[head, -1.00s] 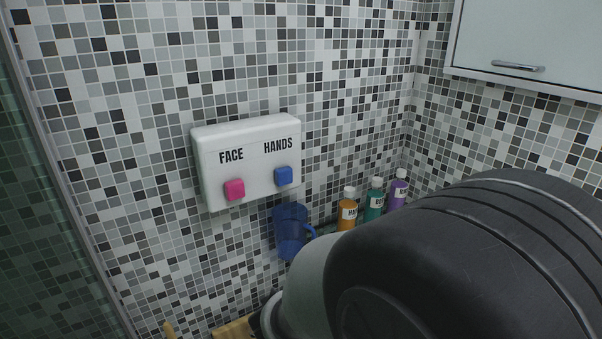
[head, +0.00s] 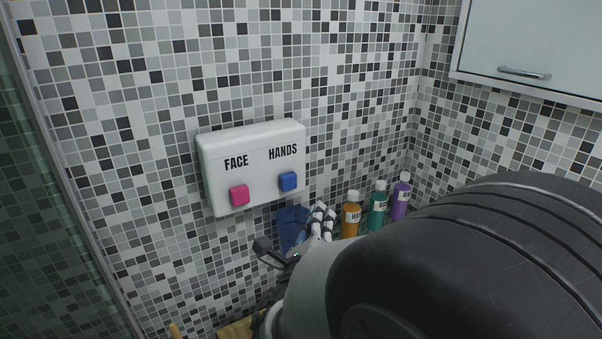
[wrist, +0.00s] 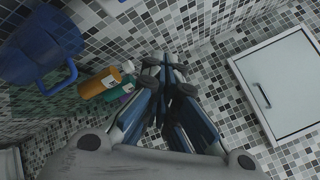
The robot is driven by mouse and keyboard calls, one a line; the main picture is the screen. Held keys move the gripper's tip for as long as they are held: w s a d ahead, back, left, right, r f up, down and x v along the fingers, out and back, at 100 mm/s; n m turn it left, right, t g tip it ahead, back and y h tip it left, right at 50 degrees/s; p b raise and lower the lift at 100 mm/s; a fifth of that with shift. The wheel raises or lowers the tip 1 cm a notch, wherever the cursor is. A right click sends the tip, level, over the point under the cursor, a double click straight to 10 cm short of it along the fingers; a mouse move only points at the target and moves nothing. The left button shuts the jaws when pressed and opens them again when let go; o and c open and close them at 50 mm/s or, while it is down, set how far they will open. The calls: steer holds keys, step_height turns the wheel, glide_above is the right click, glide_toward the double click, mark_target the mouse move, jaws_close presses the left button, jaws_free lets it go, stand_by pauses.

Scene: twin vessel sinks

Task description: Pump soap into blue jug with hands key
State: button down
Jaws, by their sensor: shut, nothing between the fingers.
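A white wall dispenser (head: 253,157) carries a pink key (head: 239,195) under the word FACE and a blue HANDS key (head: 288,181) at its right. The blue jug (head: 290,222) is below the HANDS key and partly hidden by my gripper (head: 322,214). In the wrist view the jug (wrist: 30,52) is at the upper left, its handle towards the right, apart from the fingers. My gripper (wrist: 170,77) is shut with nothing between its fingers. In the head view it is below and right of the HANDS key, not visibly touching it.
Orange (head: 351,215), teal (head: 377,207) and purple (head: 401,196) bottles stand right of the jug, close to my arm. A wall cabinet (head: 530,45) is at upper right. A glass panel (head: 45,210) lines the left. The tiled wall left of the dispenser is clear.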

steer(key=w+a, duration=0.5)
steer(key=w, duration=0.2)
steer(key=shift+w+p, duration=0.15)
steer(key=shift+p, duration=0.25)
steer(key=shift+w, duration=0.15)
stand_by(1.2)
steer(key=shift+w+a, duration=0.2)
steer(key=shift+w+a+p, duration=0.3)
steer(key=shift+w+a, duration=0.15)
steer(key=shift+w, duration=0.2)
stand_by(1.0)
steer(key=shift+s+d, duration=0.1)
steer(key=shift+s, duration=0.05)
steer(key=shift+s+d, duration=0.6)
steer(key=shift+s, duration=0.25)
steer(key=shift+s, duration=0.1)
steer(key=s+d, duration=0.1)
steer(key=s, duration=0.1)
steer(key=s+d, duration=0.1)
steer(key=s, duration=0.1)
steer(key=shift+d+b, duration=0.35)
steer(key=shift+d, duration=0.05)
